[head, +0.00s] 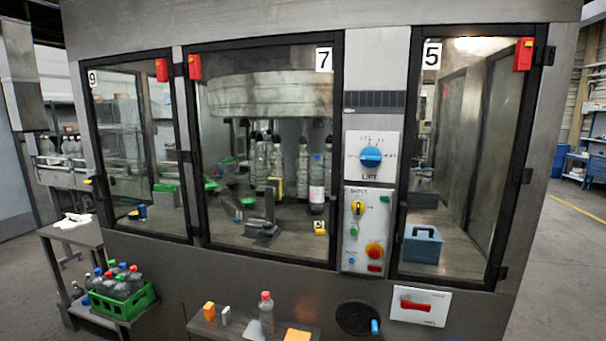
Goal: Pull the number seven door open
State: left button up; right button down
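The number seven door (337,150) is the middle glazed door of the machine, with a black frame and a white "7" label (323,60) at its upper right corner. It appears shut, flush with the machine front. A red block (195,66) sits at its upper left corner. A small yellow tag (320,228) shows near its lower right corner; I cannot tell whether it is on the door or behind the glass. Neither of my grippers shows in the head view.
The number nine door (183,130) is to the left and the number five door (405,150) to the right; both appear shut. A control panel (367,230) is between doors seven and five. A low shelf (205,325) with a bottle (266,315) juts out below. A green crate (125,305) stands lower left.

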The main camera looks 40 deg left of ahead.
aim_at(191, 69)
jog(key=u, duration=1.85)
